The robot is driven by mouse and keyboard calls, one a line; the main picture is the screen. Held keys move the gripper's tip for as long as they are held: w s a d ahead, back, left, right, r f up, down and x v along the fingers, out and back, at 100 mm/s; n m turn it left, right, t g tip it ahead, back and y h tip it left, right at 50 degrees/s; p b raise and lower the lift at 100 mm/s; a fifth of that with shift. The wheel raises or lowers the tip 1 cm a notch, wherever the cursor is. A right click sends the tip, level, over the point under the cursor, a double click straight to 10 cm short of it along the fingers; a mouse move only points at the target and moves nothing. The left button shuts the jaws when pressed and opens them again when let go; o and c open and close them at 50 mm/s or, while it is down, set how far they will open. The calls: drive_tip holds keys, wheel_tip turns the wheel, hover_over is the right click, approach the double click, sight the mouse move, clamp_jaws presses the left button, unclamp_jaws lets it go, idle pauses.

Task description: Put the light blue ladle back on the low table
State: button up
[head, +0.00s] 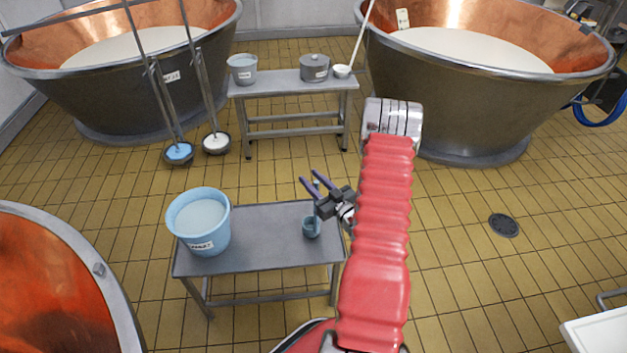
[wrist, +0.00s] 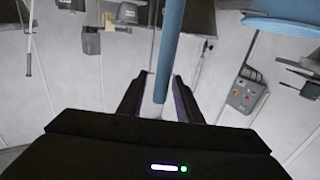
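The low table (head: 262,250) is the grey metal one in front of me in the head view. The light blue ladle (head: 311,229) is upright at its right part, its bowl low at the tabletop; I cannot tell whether it bears on the top. Its handle rises to my gripper (head: 311,181). The handle (wrist: 165,70) also shows between my fingers in the wrist view, with gaps beside it. My gripper (wrist: 160,100) looks open around the handle, above the right part of the table.
A labelled light blue bucket (head: 198,222) stands on the table's left part. A copper vat (head: 50,280) is close at left; two more vats stand behind. A second table (head: 290,85) holds a bucket, a pot and a white ladle. Two ladles (head: 178,152) hang at back left.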

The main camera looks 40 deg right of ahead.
drive_tip(key=shift+r, duration=0.1)
drive_tip(key=s+a, duration=0.1)
drive_tip(key=s, duration=1.1)
idle(0.7)
